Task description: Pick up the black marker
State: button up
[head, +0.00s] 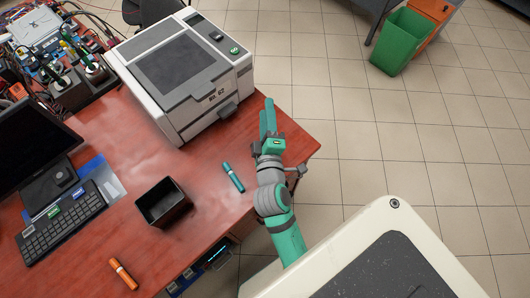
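I cannot make out a black marker in the head view. A teal marker (233,177) lies on the red-brown table (215,215), left of my arm. An orange marker (123,273) lies near the table's front edge at lower left. My gripper (268,112) is above the table's right edge, right of the printer and above and to the right of the teal marker in the picture. Its green fingers overlap from this angle, so I cannot tell whether it is open or shut. Nothing visible hangs from it.
A black open-topped box (164,203) stands mid-table. A grey-white printer (183,72) stands behind it. A keyboard (62,222), a monitor (30,140) and pen holders (75,92) fill the left. A green bin (402,42) stands on the tiled floor.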

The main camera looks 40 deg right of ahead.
jog(key=d+r+m+g+h, duration=0.4)
jog(key=d+r+g+h, duration=0.2)
jog(key=d+r, duration=0.5)
jog(key=s+d+f+m+g+y, duration=0.2)
jog(key=s+d+f+m+g, duration=0.15)
jog(key=d+g, duration=0.3)
jog(key=a+f+y, duration=0.4)
jog(key=a+f, duration=0.1)
jog(key=a, duration=0.2)
jog(key=a+f+n+g+y, duration=0.1)
jog(key=a+f+y, duration=0.3)
jog(key=a, duration=0.3)
jog(key=a+f+g+y, duration=0.1)
jog(key=a+f+y, duration=0.4)
jog(key=a+f, duration=0.1)
jog(key=shift+w+a+n, duration=0.35)
jog(key=shift+w+a, duration=0.05)
jog(key=shift+a, duration=0.2)
jog(key=shift+a+f, duration=0.15)
jog(key=shift+f, duration=1.2)
jog(key=shift+a+f, duration=0.15)
jog(key=shift+f, duration=1.2)
jog(key=shift+c, duration=0.2)
